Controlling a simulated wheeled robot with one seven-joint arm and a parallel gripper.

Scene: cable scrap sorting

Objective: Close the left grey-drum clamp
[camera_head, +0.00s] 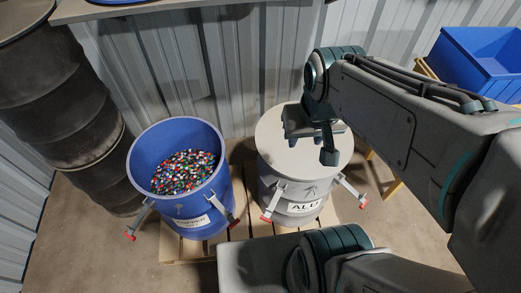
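The grey drum (291,215) with an "ALU" label stands on a pallet right of centre, with its pale lid (275,138) on top. Its left clamp (274,200) is on the front left of the wall. Its lever slants down and outward to a red tip and looks open. The right clamp (349,187) also sticks outward, down to a red tip. My gripper (313,143) is above the far half of the lid, apart from the left clamp. I cannot tell whether its fingers are open or shut. My arm comes in from the right.
A blue drum (140,150) with colourful granules stands close on the left, its red-tipped clamps sticking outward. The wooden pallet (185,248) is under both drums. Dark barrels (65,95) stand far left. A blue bin (475,65) is at upper right. A corrugated wall is behind.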

